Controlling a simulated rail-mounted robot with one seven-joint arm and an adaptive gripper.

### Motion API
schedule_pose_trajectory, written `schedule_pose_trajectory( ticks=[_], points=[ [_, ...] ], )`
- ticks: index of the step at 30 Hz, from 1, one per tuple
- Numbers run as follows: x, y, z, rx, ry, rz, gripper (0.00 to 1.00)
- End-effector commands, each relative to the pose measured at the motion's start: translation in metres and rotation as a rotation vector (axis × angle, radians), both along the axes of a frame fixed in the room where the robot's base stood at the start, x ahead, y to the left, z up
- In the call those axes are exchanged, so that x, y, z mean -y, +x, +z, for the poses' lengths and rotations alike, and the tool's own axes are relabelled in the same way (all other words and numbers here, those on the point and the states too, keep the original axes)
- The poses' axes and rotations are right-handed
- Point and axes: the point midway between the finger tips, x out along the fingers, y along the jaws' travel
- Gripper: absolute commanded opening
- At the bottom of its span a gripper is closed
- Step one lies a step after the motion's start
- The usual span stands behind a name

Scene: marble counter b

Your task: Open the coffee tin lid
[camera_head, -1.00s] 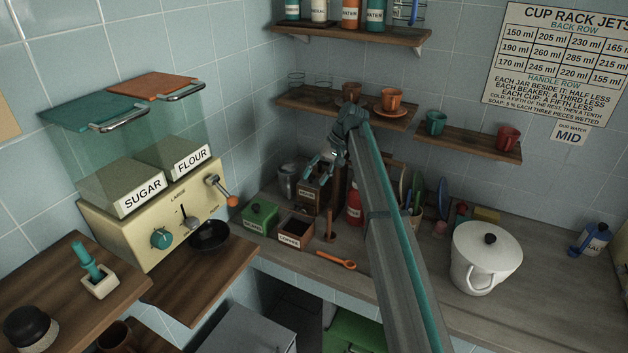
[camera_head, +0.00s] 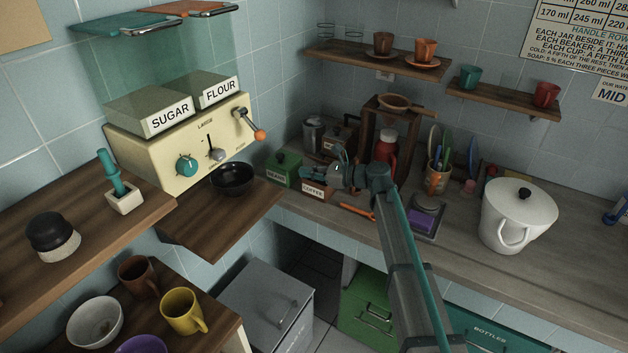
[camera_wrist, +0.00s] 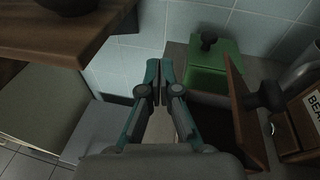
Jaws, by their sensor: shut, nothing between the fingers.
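The coffee tin (camera_head: 313,191) stands on the counter near its left front edge, with its label facing out. In the wrist view its brown lid (camera_wrist: 241,112) stands steeply raised at the right side of the dark tin opening, with its black knob (camera_wrist: 266,96) facing right. My gripper (camera_head: 308,172) is low at the tin in the head view, hiding much of its top and the lid. In the wrist view my gripper (camera_wrist: 154,66) is shut and empty, left of the lid and apart from it.
A green lidded tin (camera_head: 284,170) stands just left of the coffee tin. A labelled wooden box (camera_wrist: 306,125) is close on the right in the wrist view. A wooden shelf (camera_wrist: 75,35) juts in at upper left. An orange spoon (camera_head: 357,211) lies in front.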

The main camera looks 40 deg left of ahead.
Motion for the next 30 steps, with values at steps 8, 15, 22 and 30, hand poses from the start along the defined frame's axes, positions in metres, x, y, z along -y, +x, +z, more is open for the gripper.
schedule_pose_trajectory(
  ticks=[8,15,22,30],
  points=[
    [0.074,0.036,-0.036,-0.682,0.137,-0.261,0.00],
    [0.096,0.053,-0.040,-0.919,0.196,-0.317,0.00],
    [0.074,0.055,-0.035,-0.931,0.198,-0.315,0.00],
    [0.029,0.056,-0.027,-0.929,0.197,-0.316,0.00]
  ],
)
